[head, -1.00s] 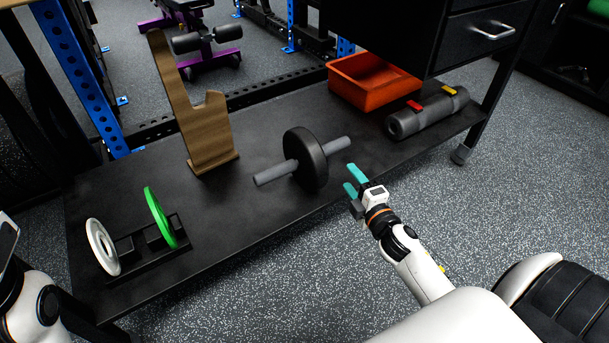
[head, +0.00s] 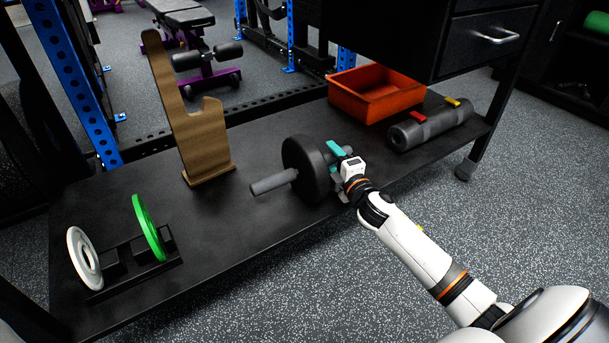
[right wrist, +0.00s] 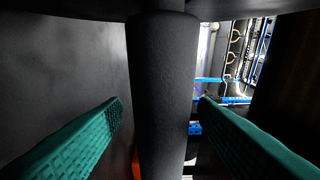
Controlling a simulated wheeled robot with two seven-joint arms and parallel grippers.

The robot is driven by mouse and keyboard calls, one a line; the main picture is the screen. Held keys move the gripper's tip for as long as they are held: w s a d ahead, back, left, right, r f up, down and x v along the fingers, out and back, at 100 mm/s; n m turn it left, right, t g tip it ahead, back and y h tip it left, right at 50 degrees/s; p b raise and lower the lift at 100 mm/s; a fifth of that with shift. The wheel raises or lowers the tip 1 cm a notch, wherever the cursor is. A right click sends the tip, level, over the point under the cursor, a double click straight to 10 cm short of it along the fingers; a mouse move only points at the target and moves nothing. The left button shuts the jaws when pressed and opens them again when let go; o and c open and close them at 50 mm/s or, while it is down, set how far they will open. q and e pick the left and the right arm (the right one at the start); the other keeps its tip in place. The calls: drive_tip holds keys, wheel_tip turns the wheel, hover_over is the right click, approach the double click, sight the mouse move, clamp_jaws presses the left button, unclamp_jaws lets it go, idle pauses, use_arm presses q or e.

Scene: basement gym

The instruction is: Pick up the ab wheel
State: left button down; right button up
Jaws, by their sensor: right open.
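The ab wheel (head: 306,168) stands on the black shelf, a black wheel with a grey handle on each side. Its left handle (head: 273,183) is in plain view; the right one is mostly hidden behind my right gripper (head: 336,160). In the right wrist view the handle (right wrist: 164,95) runs between the two teal fingers (right wrist: 160,130), with gaps on both sides. The right gripper is open around that handle, and the wheel's dark edge fills the top of that view. My left gripper is not in view.
The black shelf (head: 225,215) also holds a wooden stand (head: 205,140), an orange bin (head: 376,95), a grey foam roller (head: 430,125), and a rack with a green plate (head: 148,228) and a white plate (head: 84,258). The shelf's front middle is clear.

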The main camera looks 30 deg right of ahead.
drive_tip(key=shift+w, duration=0.3)
drive_tip(key=shift+c, duration=0.4)
clamp_jaws()
drive_tip(key=shift+r, duration=0.1)
drive_tip(key=shift+r, duration=0.1)
